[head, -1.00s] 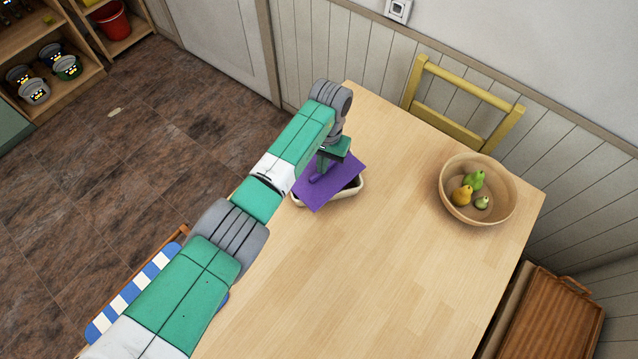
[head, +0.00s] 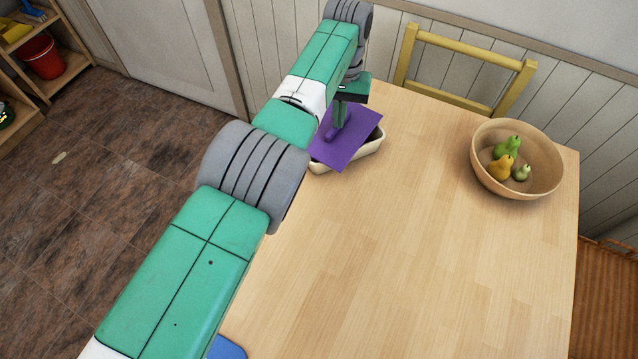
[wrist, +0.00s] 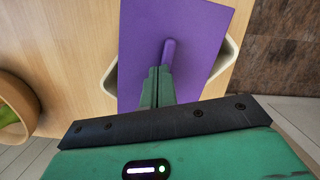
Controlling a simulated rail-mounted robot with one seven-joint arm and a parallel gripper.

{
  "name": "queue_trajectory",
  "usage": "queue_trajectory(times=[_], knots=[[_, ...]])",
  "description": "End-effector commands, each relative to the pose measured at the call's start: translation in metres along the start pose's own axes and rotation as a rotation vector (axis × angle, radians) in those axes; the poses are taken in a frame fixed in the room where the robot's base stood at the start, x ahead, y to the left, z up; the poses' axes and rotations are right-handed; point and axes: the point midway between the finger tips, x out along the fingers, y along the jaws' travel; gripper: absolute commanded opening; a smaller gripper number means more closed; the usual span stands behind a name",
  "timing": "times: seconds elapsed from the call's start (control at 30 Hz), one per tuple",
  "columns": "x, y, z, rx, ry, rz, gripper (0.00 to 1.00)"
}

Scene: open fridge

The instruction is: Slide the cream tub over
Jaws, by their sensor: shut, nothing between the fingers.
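The cream tub (head: 368,152) sits on the table near its far left corner. A flat purple sheet with a raised handle (head: 352,146) lies over it and hides most of its inside. Parts of the tub's rim show on both sides of the sheet in the wrist view (wrist: 229,62). My gripper (head: 338,122) is above the sheet, pointing down beside the purple handle. Its fingers are shut and empty in the wrist view (wrist: 157,76), close to the handle. I cannot tell whether they touch it.
A wooden bowl (head: 482,165) with pears stands on the right of the table (head: 430,250). The tabletop between tub and bowl is clear. A yellow chair (head: 460,60) stands behind the table. My arm crosses the table's left edge.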

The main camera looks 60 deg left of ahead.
Motion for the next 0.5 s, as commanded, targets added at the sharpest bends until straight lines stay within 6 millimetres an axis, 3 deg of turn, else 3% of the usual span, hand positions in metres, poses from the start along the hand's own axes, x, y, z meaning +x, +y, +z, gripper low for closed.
queue_trajectory(times=[0.03, 0.23, 0.5], knots=[[0.012, -0.001, 0.001, -0.003, -0.009, -0.002, 0.0], [0.011, -0.001, 0.001, -0.003, -0.009, -0.001, 0.0], [-0.006, -0.001, 0.004, -0.002, -0.01, 0.0, 0.0]])
